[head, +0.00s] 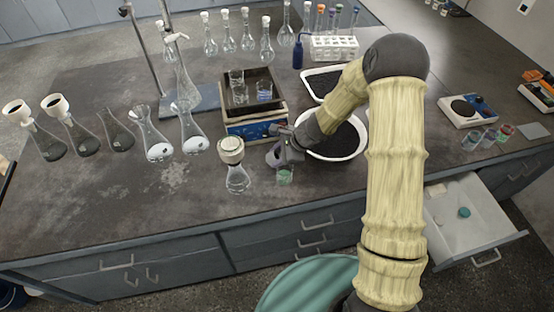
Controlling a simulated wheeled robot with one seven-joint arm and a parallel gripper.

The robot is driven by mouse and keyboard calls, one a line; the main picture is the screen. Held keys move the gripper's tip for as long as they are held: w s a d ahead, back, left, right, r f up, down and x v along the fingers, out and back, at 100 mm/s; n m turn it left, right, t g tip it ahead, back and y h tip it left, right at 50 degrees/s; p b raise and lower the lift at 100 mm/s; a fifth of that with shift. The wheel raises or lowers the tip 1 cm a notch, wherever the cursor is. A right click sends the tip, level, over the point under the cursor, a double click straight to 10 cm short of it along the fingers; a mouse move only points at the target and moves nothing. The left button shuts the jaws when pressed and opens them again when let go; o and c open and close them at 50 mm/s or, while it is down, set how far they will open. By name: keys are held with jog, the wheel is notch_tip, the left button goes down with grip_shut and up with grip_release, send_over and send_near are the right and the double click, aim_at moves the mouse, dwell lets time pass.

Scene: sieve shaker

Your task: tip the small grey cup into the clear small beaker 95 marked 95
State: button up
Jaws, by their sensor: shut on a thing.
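My gripper (280,154) is at the front of the bench, to the left of the white bowl. It is shut on a small grey cup (273,158), which looks tilted. A clear small beaker (285,177) stands on the bench just below the cup, with a greenish tint inside. Its marking is too small to read, so I cannot tell whether it is 95. I cannot tell whether anything is leaving the cup.
A white bowl of dark grains (347,157) is right of the gripper. A balance (242,130) with two clear beakers is behind. Several flasks fill the left side. A drawer (480,240) is open at right.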

jog(key=shift+d+f+y+b, duration=0.15)
jog(key=shift+y+b, duration=0.6)
jog(key=shift+b, duration=0.95)
jog(key=shift+d+f+y+b, duration=0.15)
jog(key=shift+y+b, duration=0.6)
jog(key=shift+b, duration=0.9)
jog(key=y+b, duration=0.1)
jog(key=b, duration=0.1)
jog(key=shift+f+t+y+b, duration=0.15)
jog(key=shift+t+y+b, duration=0.15)
jog(key=shift+t, duration=0.1)
jog(key=shift+y+b, duration=0.4)
jog(key=shift+b, duration=0.6)
jog(key=y+b, duration=0.2)
jog(key=b, duration=0.2)
jog(key=shift+d+f+t+y+b, duration=0.25)
jog(key=shift+f+t+y+b, duration=0.05)
jog(key=shift+f+y+b, duration=0.1)
jog(key=y+b, duration=0.2)
jog(key=b, duration=0.1)
jog(key=shift+s+d+f+t+y, duration=0.1)
jog(key=shift+d+t+y, duration=0.1)
jog(key=shift+t+y, duration=0.15)
jog(key=shift+d+m+y+b, duration=0.1)
jog(key=shift+m+y+b, duration=0.2)
jog(key=shift+y+b, duration=0.4)
jog(key=shift+r+y, duration=0.3)
jog(key=shift+y, duration=0.05)
